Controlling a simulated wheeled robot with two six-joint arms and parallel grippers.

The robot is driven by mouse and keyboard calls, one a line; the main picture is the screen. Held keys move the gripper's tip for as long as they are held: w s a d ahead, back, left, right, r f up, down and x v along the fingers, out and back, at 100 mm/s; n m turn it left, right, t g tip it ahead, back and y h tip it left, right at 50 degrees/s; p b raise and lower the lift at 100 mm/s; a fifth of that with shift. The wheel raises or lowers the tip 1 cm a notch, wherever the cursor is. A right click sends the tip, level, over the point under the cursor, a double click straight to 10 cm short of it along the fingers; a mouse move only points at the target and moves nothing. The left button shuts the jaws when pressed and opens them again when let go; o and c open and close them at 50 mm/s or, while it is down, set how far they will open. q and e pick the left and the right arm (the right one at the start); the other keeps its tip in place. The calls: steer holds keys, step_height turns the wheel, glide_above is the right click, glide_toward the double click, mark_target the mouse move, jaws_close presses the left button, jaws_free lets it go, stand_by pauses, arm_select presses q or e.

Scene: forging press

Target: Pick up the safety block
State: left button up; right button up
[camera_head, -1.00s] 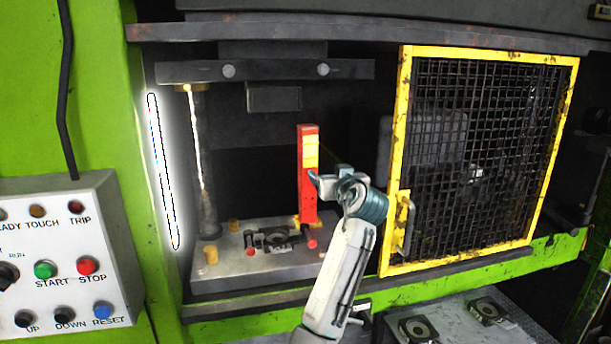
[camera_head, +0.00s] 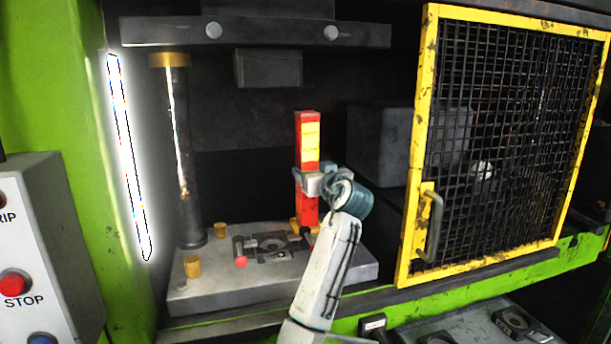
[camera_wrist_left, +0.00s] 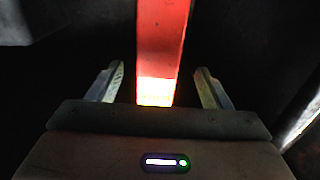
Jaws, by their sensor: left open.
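The safety block is a red upright post with a yellow label (camera_head: 308,130), standing on the press bed (camera_head: 200,297). My left gripper (camera_head: 311,182) is at the middle of the block's height in the head view. In the left wrist view the red block (camera_wrist_left: 162,45) stands between the two open fingers of the left gripper (camera_wrist_left: 158,85), with a dark gap visible on each side. The block's lower part is partly hidden by the gripper and arm in the head view. My right gripper is not in view.
A yellow-framed mesh guard (camera_head: 430,110) with a handle stands to the right of the arm. A dark column (camera_head: 180,150) rises at the left of the bed. The upper ram (camera_head: 268,69) hangs above.

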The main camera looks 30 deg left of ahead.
mark_target(309, 163)
arm_select(q)
steer(key=shift+w+a+r+p, duration=0.2)
steer(key=shift+w+a+p, duration=0.15)
steer(key=shift+a, duration=0.25)
steer(key=shift+w+a+r+p, duration=0.2)
steer(key=shift+w+a+p, duration=0.15)
steer(key=shift+a, duration=0.25)
steer(key=shift+w+a+r+p, duration=0.1)
steer(key=shift+w+a+p, duration=0.25)
steer(key=shift+w+p, duration=0.1)
steer(key=p+x, duration=0.3)
steer(key=shift+w+a+r, duration=0.15)
steer(key=shift+w+a, duration=0.3)
steer(key=shift+a, duration=0.1)
steer(key=shift+f, duration=0.2)
steer(key=shift+w, duration=0.1)
